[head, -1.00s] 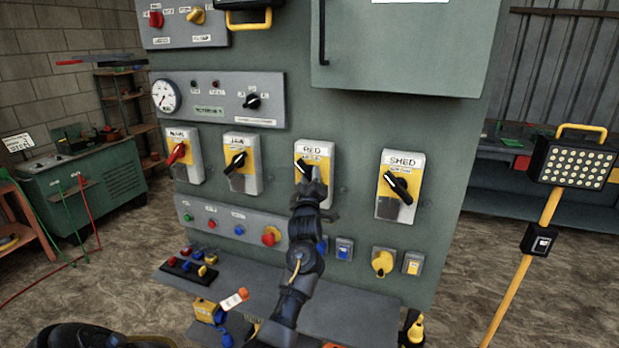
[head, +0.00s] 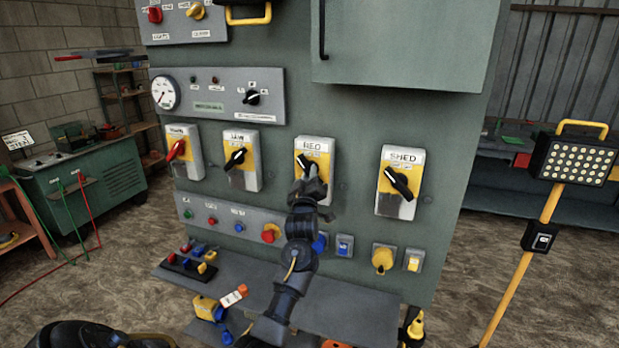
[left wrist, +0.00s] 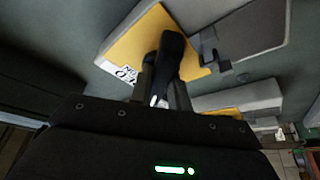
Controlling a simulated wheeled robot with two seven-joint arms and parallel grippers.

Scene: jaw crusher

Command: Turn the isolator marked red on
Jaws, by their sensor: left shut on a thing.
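The isolator marked RED (head: 315,150) is a white and yellow box with a black handle (head: 303,162), in the middle of the green cabinet front. The handle slants from upper left to lower right, and its lower end is hidden by my gripper. My left gripper (head: 309,182) reaches up from below and is shut on the black handle. The left wrist view shows the handle (left wrist: 172,55) between the fingers, in front of the yellow plate (left wrist: 150,38). My right gripper cannot be made out; a dark part of me shows at the bottom left.
Similar isolators sit beside it: MAIN (head: 184,152) and JAW (head: 241,160) to the left, SHED (head: 399,182) to the right. A button strip (head: 225,217) and a grey ledge (head: 345,305) lie below. A yellow lamp stand (head: 530,255) stands at the right.

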